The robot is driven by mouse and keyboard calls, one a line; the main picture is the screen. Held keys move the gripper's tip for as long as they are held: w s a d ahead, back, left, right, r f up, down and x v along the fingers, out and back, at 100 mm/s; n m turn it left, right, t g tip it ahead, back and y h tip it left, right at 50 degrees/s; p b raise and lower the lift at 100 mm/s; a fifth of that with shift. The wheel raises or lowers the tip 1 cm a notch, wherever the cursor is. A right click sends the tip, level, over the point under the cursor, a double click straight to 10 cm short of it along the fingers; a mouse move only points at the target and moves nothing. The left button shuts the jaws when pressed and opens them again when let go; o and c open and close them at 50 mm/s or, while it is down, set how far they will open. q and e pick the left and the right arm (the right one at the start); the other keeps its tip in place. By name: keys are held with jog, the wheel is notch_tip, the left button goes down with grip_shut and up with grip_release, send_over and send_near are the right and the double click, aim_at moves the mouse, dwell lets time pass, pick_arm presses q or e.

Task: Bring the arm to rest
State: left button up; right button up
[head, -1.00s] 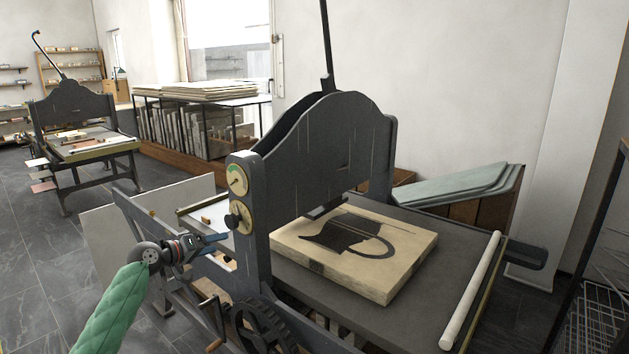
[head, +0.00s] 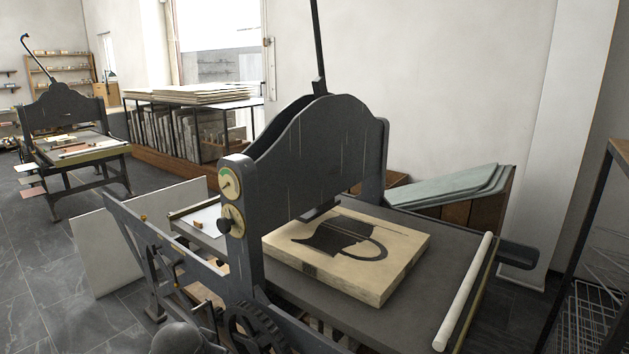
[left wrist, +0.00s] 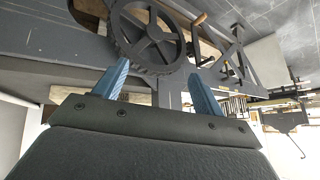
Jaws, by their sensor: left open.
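In the left wrist view my left gripper (left wrist: 163,88) shows two blue fingers set wide apart, with nothing between them. A dark spoked gear wheel (left wrist: 150,35) of the press lies beyond the fingertips. In the head view only a dark rounded part of my left arm (head: 180,338) shows at the bottom edge, below the press; the gripper's fingers are out of that view. My right gripper is in neither view.
The near press (head: 320,150) carries a pale stone (head: 400,270) with a dark printed figure on its bed. Its dials (head: 231,217) face left, and its gear wheel (head: 255,330) is close to my left arm. A second press (head: 65,110) stands farther back. Dark floor (head: 40,270) is open at left.

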pick_arm(q)
jog(key=s+d+f+g, duration=0.2)
jog(key=s+f, duration=0.4)
jog(key=s, duration=0.5)
jog(key=s+d+f+n+g, duration=0.1)
jog(key=s+d+f+g, duration=0.1)
jog(key=s+f, duration=0.4)
jog(key=s+d+f+g, duration=0.1)
jog(key=s+d+f, duration=0.3)
jog(key=s, duration=1.3)
jog(key=shift+f+n+g+h, duration=0.4)
jog(key=shift+f, duration=0.9)
jog(key=shift+s, duration=0.15)
